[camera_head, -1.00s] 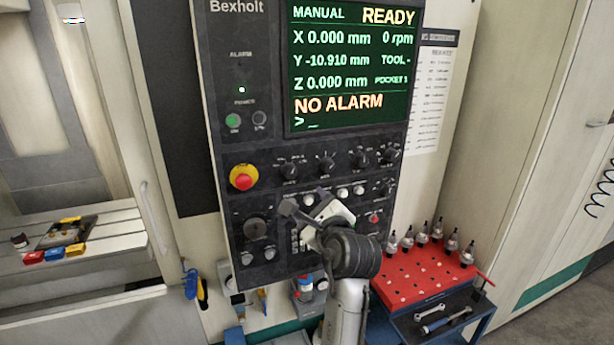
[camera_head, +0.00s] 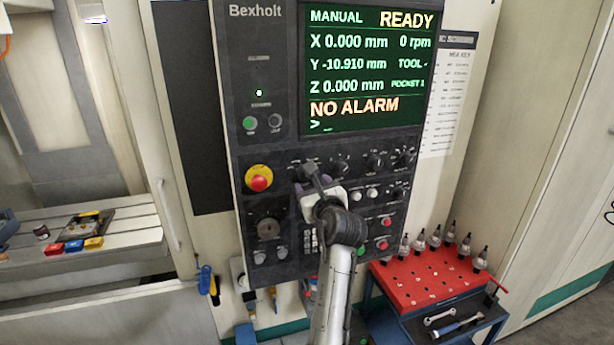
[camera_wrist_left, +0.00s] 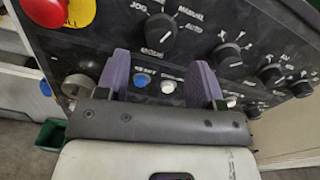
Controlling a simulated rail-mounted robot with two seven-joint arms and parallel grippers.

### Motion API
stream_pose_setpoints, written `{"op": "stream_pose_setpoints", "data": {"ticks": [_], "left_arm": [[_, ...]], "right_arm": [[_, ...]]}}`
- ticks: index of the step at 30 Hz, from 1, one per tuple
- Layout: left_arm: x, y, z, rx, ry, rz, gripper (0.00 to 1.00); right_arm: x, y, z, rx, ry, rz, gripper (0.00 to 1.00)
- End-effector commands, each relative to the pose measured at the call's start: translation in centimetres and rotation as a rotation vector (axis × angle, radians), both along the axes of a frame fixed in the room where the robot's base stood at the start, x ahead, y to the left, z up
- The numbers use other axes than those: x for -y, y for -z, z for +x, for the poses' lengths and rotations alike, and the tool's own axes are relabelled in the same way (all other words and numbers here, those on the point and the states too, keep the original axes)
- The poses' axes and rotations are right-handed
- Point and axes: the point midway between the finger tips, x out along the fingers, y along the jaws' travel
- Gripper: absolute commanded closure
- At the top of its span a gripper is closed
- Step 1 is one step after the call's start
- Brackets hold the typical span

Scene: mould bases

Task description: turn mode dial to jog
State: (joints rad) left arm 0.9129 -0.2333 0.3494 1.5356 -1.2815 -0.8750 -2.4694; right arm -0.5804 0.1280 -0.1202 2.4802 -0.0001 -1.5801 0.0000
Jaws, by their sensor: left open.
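The mode dial (camera_wrist_left: 160,32) is a black knob on the control panel (camera_head: 222,100). Its white mark points up and right, toward MANUAL; JOG is printed at its upper left and AUTO at its right. The panel screen (camera_head: 365,70) reads MANUAL, READY and NO ALARM. My left gripper (camera_wrist_left: 160,80) is open and empty. Its two purple fingers stand apart, below the dial in the left wrist view, with the dial between their lines; contact does not show. My right gripper is not in view.
A red emergency stop (camera_head: 259,180) on a yellow base sits left of the dial. More black knobs (camera_head: 374,163) run to its right, with push buttons (camera_head: 372,194) below. A red tool rack (camera_head: 430,278) stands at lower right.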

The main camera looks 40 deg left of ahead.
Motion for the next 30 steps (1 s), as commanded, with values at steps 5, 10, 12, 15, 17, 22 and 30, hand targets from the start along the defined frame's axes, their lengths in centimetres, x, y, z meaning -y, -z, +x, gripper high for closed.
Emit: {"op": "stream_pose_setpoints", "data": {"ticks": [5,10,12,15,17,22,30], "left_arm": [[-2.2,-0.2,1.5,0.001,0.000,0.001,0.38],[-3.5,-0.1,2.4,0.000,0.000,0.001,0.38],[-3.8,-0.1,2.7,0.001,0.001,0.001,0.38],[-4.1,-0.1,2.9,0.001,0.001,0.000,0.38],[-4.2,-0.1,2.9,0.001,0.001,0.000,0.38],[-4.2,0.0,2.9,0.001,0.001,0.000,0.38],[-4.2,0.0,2.9,0.001,0.001,0.000,0.56]], "right_arm": [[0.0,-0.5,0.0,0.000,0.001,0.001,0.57],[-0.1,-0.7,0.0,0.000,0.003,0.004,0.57],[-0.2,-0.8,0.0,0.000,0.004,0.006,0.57],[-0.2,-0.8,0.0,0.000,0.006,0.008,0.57],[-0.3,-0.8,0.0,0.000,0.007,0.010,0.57],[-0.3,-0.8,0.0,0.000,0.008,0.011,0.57],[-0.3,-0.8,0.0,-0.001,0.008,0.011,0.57]]}}
